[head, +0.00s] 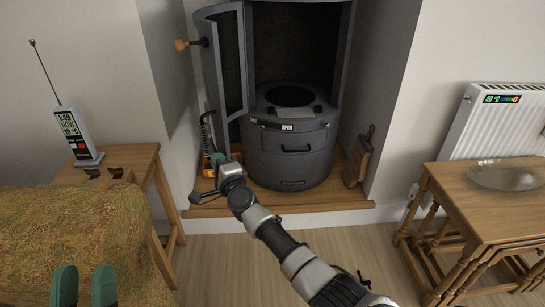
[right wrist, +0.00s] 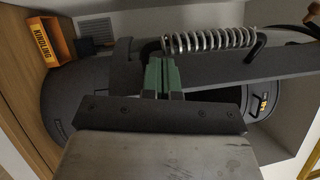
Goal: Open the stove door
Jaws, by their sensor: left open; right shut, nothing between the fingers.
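The dark grey stove (head: 290,155) stands in the wall alcove. Its tall glazed door (head: 232,60) stands swung out to the left, so the dark inside shows. The door handle with a wooden knob (head: 182,45) sticks out at the door's left. My right gripper (head: 218,160) is low, near the door's bottom edge, with green fingers shut and empty. In the right wrist view, its fingers (right wrist: 162,75) are beside a dark grey bar, seemingly the door's lower frame (right wrist: 220,70); contact cannot be told. My left gripper (head: 85,288) is open and empty over the patterned armchair.
An orange kindling box (right wrist: 40,35) and a coiled metal handle (right wrist: 205,41) are beside the stove at its left. A brush-like tool (head: 358,158) leans at the right. A side table (head: 150,160) stands left, nested tables (head: 465,200) right. Wooden floor lies between.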

